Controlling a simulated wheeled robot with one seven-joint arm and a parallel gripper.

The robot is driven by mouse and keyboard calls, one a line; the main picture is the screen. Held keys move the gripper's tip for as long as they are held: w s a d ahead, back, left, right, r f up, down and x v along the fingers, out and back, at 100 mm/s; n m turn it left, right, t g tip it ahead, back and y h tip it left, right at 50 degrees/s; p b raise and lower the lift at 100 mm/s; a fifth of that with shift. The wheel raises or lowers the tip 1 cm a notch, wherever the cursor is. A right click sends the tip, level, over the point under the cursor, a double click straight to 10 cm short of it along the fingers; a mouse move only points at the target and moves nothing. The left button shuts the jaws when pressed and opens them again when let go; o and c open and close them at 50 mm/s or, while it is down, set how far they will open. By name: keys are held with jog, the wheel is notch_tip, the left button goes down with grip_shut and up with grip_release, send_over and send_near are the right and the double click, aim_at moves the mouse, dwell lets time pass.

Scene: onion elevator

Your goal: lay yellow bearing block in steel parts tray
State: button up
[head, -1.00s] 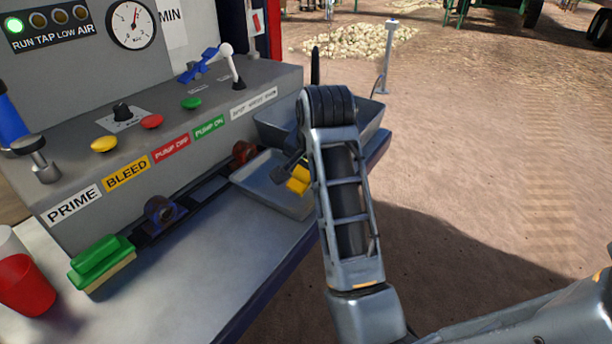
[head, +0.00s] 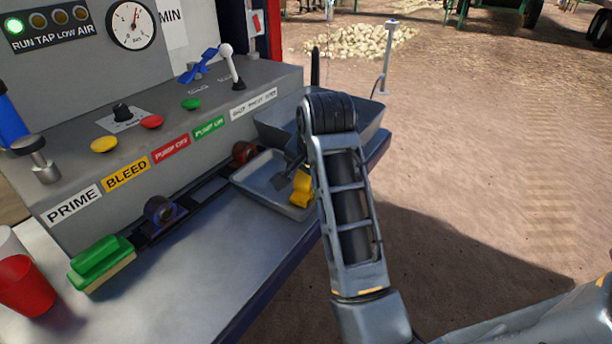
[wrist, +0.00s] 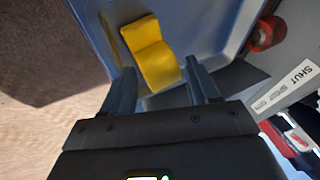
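The yellow bearing block (head: 302,189) lies in the shallow grey steel parts tray (head: 258,180), near its right side and partly beside my arm. In the wrist view the block (wrist: 150,52) rests on the tray floor (wrist: 205,30), its stepped yellow shape just beyond my fingertips. My gripper (wrist: 160,78) is open, its two fingers spread apart with a gap between them and the block. In the head view my gripper (head: 292,165) is mostly hidden behind my arm, above the tray.
A deeper grey bin (head: 270,128) stands behind the tray. The control panel with its buttons and the white-knobbed lever (head: 230,65) is to the left. A green brush (head: 101,262) and red cup (head: 27,285) sit at the bench's near left. The bench edge drops to dirt ground.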

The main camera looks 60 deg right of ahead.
jog(key=p+v, duration=0.4)
jog(key=v, duration=0.7)
jog(key=shift+p, duration=0.3)
jog(key=shift+r, duration=0.1)
